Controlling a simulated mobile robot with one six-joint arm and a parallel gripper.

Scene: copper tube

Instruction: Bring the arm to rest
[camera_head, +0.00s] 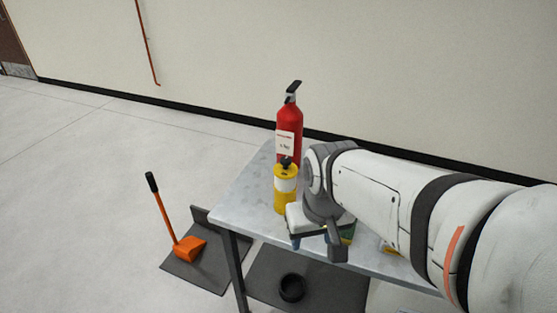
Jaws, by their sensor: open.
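My arm reaches in from the right in the head view, over a grey metal table (249,194). My gripper (318,246) hangs at the arm's end above the table's near edge. Its dark fingers are partly seen, apart, and nothing shows held between them. A yellow canister with a pale label (284,194) stands upright just left of the gripper. A red fire extinguisher (289,120) with a black handle stands upright behind it. My arm hides the right part of the table.
On the floor at left, an orange shovel-like tool (187,248) stands on a dark mat or tray. A black ring-shaped object (291,287) lies below the table. A copper tube (147,42) runs down the wall. The left floor is mostly clear.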

